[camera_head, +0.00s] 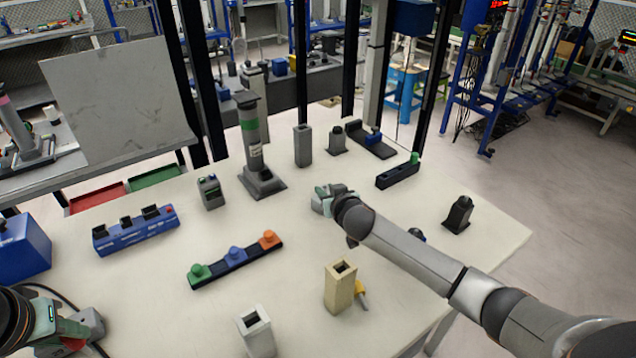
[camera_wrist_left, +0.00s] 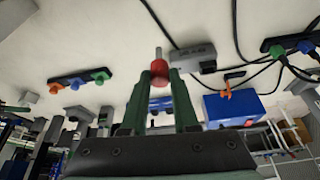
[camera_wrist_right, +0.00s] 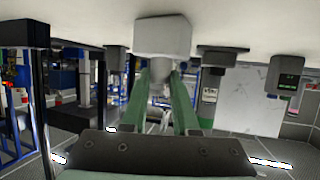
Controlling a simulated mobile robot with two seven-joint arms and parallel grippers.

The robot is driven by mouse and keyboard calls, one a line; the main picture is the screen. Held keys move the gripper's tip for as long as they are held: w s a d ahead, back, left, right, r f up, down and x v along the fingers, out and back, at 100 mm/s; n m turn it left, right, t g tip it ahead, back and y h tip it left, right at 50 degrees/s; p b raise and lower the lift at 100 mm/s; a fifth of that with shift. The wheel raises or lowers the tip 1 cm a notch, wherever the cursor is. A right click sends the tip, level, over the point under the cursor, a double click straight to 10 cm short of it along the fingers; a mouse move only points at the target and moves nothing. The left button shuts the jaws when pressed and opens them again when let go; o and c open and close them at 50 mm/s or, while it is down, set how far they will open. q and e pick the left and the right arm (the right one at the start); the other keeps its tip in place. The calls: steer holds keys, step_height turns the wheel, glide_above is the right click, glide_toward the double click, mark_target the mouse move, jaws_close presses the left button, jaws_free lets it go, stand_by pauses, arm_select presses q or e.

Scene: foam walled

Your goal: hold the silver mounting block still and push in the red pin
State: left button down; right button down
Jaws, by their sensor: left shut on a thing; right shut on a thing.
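The red pin (camera_wrist_left: 159,70) is between the fingertips of my left gripper (camera_wrist_left: 160,78), its thin metallic end pointing away from the gripper. In the head view my left gripper (camera_head: 76,333) is at the lower left corner, low over the table. My right gripper (camera_wrist_right: 168,72) is shut at a pale silver block (camera_wrist_right: 163,35), which looks like the mounting block and rests on the table. In the head view my right gripper (camera_head: 326,199) is mid-table and mostly hides that block. The pin and this block are far apart. The block's hole is not visible.
A grey box (camera_head: 89,322) with cables lies close to the left gripper. A strip with green, blue and orange knobs (camera_head: 236,260) lies between the grippers. A tan hollow post (camera_head: 340,287) and a grey hollow post (camera_head: 257,334) stand in front. A tall grey column (camera_head: 252,140) stands behind.

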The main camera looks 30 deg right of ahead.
steer(key=c, duration=0.6)
jaws_free()
